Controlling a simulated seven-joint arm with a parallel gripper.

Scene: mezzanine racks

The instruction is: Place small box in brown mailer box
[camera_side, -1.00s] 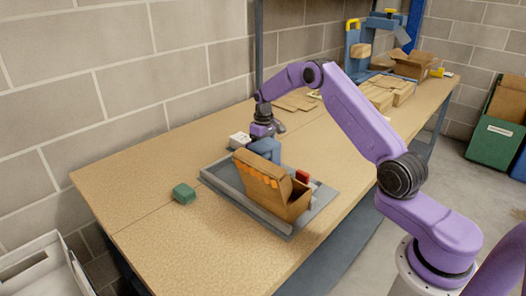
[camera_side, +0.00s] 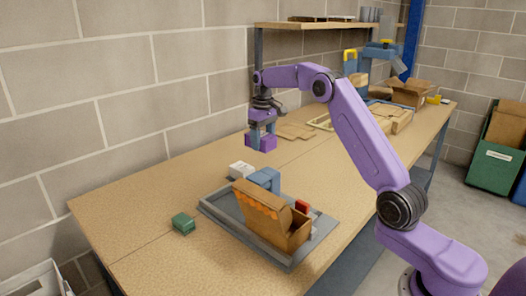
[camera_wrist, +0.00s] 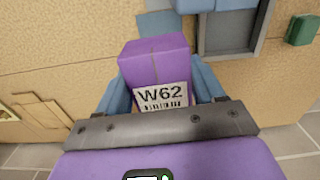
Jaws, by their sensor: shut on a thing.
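My gripper (camera_side: 262,130) is shut on a small purple box (camera_side: 261,143) and holds it up in the air above the bench, behind the tray. In the wrist view the purple box (camera_wrist: 155,62) sits between my blue fingers, with a white "W62" label facing the camera. The brown mailer box (camera_side: 280,229) stands with its lid raised in a grey tray (camera_side: 222,209), in front of and below my gripper. The raised lid hides most of its inside in the side view.
A blue block (camera_side: 264,179) and a red item (camera_side: 302,207) are beside the mailer box. A white box (camera_side: 241,170) is behind the tray, and a green box (camera_side: 183,223) is to its left. Flat cardboard (camera_side: 294,131) and an open carton (camera_side: 402,94) lie farther back.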

